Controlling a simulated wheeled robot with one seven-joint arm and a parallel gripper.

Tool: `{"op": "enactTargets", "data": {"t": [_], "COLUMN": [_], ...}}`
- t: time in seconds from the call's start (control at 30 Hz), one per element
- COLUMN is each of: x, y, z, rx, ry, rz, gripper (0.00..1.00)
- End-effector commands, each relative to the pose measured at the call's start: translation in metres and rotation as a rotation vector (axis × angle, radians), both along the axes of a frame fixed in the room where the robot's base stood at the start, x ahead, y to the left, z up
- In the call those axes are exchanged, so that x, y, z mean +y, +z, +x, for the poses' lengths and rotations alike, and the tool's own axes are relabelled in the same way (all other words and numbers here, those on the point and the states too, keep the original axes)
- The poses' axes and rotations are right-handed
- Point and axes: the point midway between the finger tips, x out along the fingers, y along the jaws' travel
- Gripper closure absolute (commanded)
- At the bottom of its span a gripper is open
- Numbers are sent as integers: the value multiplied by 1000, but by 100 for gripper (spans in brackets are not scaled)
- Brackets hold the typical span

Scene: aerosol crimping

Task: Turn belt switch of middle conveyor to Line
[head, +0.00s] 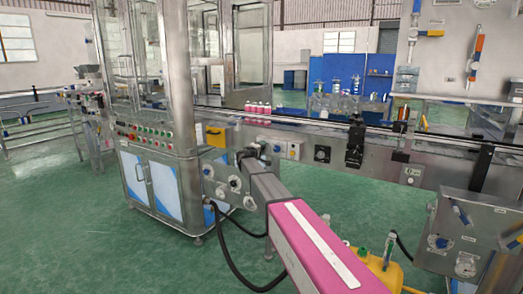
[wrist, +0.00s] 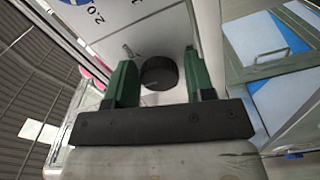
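A black round knob (wrist: 160,73) sits on a pale plate with printed marks, one reading "2.0", in the wrist view. I cannot read any "Line" mark or tell the knob's setting. My gripper (wrist: 159,80) has its two green fingers spread, one on each side of the knob, with narrow gaps showing. In the head view my pink arm reaches to the front of the conveyor (head: 345,130), and its end hides the panel behind it. Whether the fingers reach past the knob's face is unclear.
Pink cans (head: 258,107) stand on the conveyor. A glass-walled machine (head: 150,130) with a button row stands left of my arm. Green floor is open at the left.

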Motion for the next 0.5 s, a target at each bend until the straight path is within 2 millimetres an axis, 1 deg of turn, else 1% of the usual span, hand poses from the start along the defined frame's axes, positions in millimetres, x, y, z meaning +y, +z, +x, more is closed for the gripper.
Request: {"op": "enactTargets", "data": {"t": [0.33, 0.5], "x": [0, 5], "y": [1, 1], "z": [0, -8], "rx": [0, 0], "ry": [0, 1], "rz": [-1, -2], "gripper": [37, 37]}}
